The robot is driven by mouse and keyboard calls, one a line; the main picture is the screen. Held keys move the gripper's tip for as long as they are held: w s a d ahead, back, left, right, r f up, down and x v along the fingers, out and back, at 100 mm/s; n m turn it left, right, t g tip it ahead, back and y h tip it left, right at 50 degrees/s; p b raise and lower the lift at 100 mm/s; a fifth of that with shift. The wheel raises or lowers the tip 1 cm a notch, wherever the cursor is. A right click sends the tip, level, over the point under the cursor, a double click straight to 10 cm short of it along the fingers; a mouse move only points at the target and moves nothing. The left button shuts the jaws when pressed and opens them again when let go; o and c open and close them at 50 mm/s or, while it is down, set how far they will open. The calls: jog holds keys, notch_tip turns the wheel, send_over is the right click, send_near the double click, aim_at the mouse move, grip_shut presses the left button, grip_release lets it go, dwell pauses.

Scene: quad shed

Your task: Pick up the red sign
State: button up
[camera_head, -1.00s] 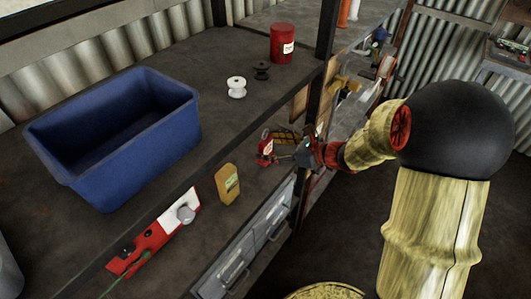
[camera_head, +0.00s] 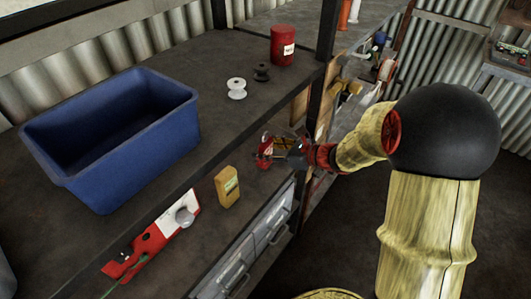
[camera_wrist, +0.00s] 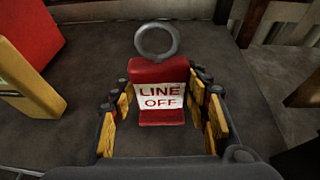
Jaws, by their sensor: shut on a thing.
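The red sign (camera_wrist: 161,73) is a small red tag with a metal ring on top and a white label reading "LINE OFF". In the wrist view it sits upright between my gripper's yellow-padded fingers (camera_wrist: 161,105), one on each side. My gripper is shut on it. In the head view my gripper (camera_head: 280,148) is at the sign (camera_head: 264,149) on the lower shelf, and its fingers partly hide it. I cannot tell whether the sign still touches the shelf.
A yellow box (camera_head: 227,187) and a red-and-white device with a grey knob (camera_head: 150,240) are on the lower shelf. The upper shelf above holds a blue bin (camera_head: 150,140), a white spool (camera_head: 237,88), a black spool (camera_head: 261,72) and a red can (camera_head: 283,45). A dark post (camera_head: 327,85) stands nearby.

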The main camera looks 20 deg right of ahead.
jog(key=c, duration=0.5)
jog(key=shift+r, duration=0.15)
